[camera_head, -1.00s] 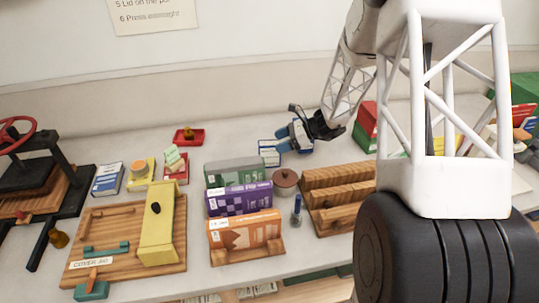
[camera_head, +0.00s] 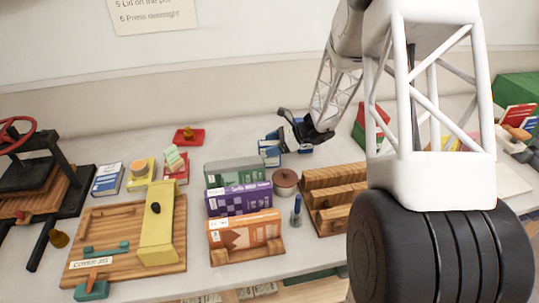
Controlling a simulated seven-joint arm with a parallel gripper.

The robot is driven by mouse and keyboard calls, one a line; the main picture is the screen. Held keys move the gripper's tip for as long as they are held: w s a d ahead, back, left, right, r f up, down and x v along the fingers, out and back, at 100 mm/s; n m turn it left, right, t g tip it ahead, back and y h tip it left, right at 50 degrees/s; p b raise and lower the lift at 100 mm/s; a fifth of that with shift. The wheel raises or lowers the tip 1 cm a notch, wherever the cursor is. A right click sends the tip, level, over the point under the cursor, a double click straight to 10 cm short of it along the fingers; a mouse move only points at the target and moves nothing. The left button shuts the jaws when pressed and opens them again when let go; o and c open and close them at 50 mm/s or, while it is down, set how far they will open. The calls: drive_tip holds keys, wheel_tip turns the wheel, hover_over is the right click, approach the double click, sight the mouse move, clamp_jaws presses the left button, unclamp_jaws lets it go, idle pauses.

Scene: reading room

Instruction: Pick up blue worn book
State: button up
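My gripper (camera_head: 286,122) is dark and hangs over the back of the table, right of centre. Its fingers look parted. A small blue-and-white book (camera_head: 270,152) lies on the table just below and left of it. More blue shows right under the gripper (camera_head: 303,149), partly hidden by it; I cannot tell whether this is a separate book or whether the gripper touches it. Another blue-and-white book (camera_head: 108,180) lies at the left, far from the gripper. Wear on the covers is too small to make out.
Green, purple (camera_head: 238,199) and orange (camera_head: 244,231) books stand in a wooden rack at centre. A brown lidded pot (camera_head: 285,181), a blue pen-like object (camera_head: 297,207) and a slotted wooden rack (camera_head: 333,177) stand nearby. A yellow piece (camera_head: 157,222) sits on a board at left.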

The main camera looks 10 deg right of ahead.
drive_tip(key=c, duration=1.1)
drive_tip(key=shift+r, duration=5)
